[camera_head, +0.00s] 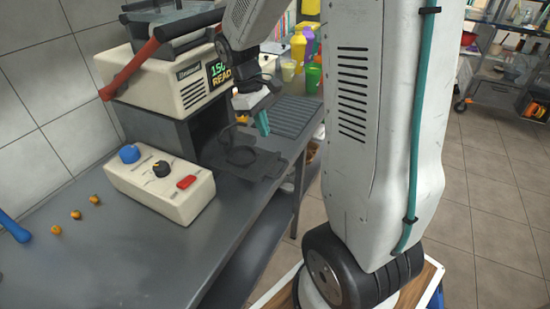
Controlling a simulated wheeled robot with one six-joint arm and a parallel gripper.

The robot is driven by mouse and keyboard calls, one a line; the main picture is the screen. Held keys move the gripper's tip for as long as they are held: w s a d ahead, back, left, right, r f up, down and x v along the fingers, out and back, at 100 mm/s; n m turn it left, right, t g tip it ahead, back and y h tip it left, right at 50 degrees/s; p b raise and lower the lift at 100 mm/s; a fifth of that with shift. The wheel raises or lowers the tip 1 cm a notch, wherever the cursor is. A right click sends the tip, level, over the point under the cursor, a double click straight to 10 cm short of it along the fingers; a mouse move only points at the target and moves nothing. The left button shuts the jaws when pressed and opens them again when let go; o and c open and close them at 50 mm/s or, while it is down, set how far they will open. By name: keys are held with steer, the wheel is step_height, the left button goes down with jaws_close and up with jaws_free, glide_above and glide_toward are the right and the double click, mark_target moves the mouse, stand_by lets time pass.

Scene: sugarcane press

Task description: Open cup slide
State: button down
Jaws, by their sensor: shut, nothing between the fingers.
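The cream-and-grey press (190,85) stands on the steel counter at the left, with a lit display reading "READY". A flat dark slide plate (268,166) with a round ring (240,155) lies low at the press's front opening and sticks out over the counter. I cannot tell how far it is drawn out. My gripper (263,122), with teal fingertips, points down and is shut and empty. It appears above the slide plate, to the right of the opening; whether it touches the plate is unclear. My arm hides part of the scene at the right.
A control box (160,187) with blue and black knobs and a red switch sits in front of the press. A red lever (130,68) juts from the press. A ribbed drain mat (290,115) and colored cups (312,77) lie beyond. Small brown pieces (76,215) lie at left.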

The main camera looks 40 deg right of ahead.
mark_target(284, 169)
steer(key=x, duration=0.4)
steer(key=d+x, duration=0.1)
steer(key=x, duration=0.2)
steer(key=w+x, duration=0.1)
steer(key=x, duration=0.3)
steer(key=shift+d+f, duration=0.2)
steer(key=shift+f, duration=0.2)
steer(key=s, duration=0.1)
steer(key=s+d, duration=0.1)
steer(key=shift+s, duration=0.65)
steer(key=shift+w, duration=0.1)
